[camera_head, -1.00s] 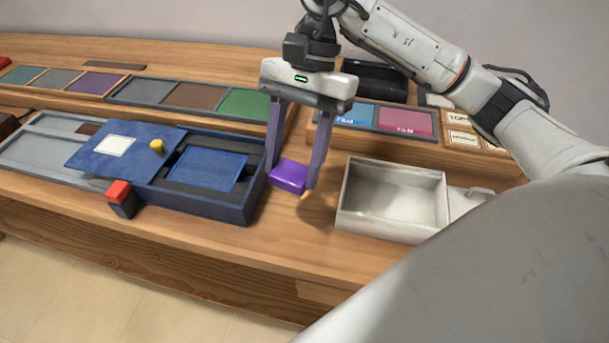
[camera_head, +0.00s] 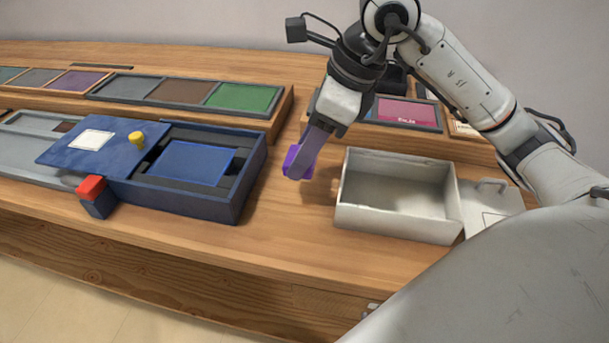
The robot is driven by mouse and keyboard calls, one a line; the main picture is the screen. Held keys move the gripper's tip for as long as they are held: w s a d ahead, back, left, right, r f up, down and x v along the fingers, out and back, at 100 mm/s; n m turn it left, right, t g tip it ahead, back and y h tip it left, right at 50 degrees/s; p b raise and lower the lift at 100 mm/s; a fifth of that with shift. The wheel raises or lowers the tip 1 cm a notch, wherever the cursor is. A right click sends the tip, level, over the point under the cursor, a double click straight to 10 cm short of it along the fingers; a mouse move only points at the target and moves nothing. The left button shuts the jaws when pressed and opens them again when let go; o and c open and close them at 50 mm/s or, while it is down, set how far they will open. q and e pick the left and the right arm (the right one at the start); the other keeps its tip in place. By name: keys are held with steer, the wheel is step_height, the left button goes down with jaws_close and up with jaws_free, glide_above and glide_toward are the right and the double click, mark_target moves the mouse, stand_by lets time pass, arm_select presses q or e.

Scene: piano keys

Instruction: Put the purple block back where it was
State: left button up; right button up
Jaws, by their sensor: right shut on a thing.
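The purple block (camera_head: 291,158) is held between the fingers of my right gripper (camera_head: 300,165). The gripper is shut on it and seen nearly side-on, so one finger hides part of the block. The block is in the gap between the blue box (camera_head: 243,203) on the left and the open grey-white box (camera_head: 395,224) on the right. It appears to be a little above the wooden table. My left gripper is not in view.
A blue lid with a yellow knob (camera_head: 136,139) lies partly over the blue box. A red-topped block (camera_head: 93,196) stands at its front. Coloured panels, including a green one (camera_head: 243,97), line the raised back ledge. A grey lid (camera_head: 492,207) lies right of the grey-white box.

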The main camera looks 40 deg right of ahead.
steer(key=shift+f+b, duration=0.45)
steer(key=shift+f, duration=1.85)
steer(key=shift+f, duration=0.2)
steer(key=o, duration=1)
steer(key=shift+r, duration=0.1)
steer(key=shift+r, duration=0.25)
steer(key=shift+p+v, duration=0.95)
steer(key=shift+v, duration=4.95)
